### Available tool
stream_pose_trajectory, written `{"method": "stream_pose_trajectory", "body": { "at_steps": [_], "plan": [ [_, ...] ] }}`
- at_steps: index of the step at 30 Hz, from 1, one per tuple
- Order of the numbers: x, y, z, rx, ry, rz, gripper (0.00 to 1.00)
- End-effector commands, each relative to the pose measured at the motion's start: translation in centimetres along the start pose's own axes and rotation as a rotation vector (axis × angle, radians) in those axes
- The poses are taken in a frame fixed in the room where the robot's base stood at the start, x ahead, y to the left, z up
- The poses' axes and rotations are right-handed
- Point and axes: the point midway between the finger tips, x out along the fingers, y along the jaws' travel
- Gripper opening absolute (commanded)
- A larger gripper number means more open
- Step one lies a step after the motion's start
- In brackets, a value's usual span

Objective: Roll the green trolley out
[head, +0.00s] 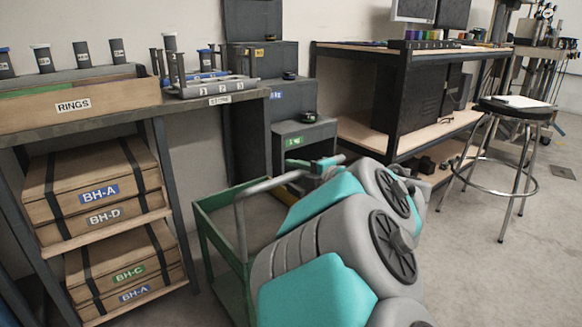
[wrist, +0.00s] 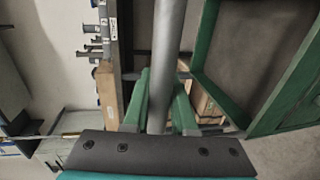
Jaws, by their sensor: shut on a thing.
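The green trolley (head: 228,262) stands on the floor at the lower middle of the head view, between the shelf bench and my arm. Its grey tube handle (head: 241,222) rises and bends over toward my gripper (head: 322,165). In the wrist view, my gripper (wrist: 160,110) has its green fingers on both sides of the grey handle bar (wrist: 167,50), shut on it. The trolley's green frame (wrist: 222,98) shows at the right of the wrist view. My teal and grey arm hides the trolley's right part in the head view.
A bench (head: 190,112) with boxes on its shelves stands close at the trolley's left. Grey step-like cabinets (head: 305,140) stand behind it. A dark workbench (head: 430,135) and a stool (head: 512,110) are at the right. Open floor (head: 500,270) lies at the lower right.

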Motion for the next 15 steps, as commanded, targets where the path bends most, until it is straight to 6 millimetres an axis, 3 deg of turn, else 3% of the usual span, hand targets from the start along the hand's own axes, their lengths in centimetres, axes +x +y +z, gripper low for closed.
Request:
{"method": "stream_pose_trajectory", "body": {
  "at_steps": [9, 10, 15],
  "plan": [
    [-0.01, -0.17, 0.05, 0.000, -0.001, -0.003, 0.00],
    [0.00, -0.18, 0.05, 0.000, -0.001, -0.003, 0.28],
    [0.00, -0.10, 0.03, 0.000, -0.001, -0.002, 0.47]
  ]
}}
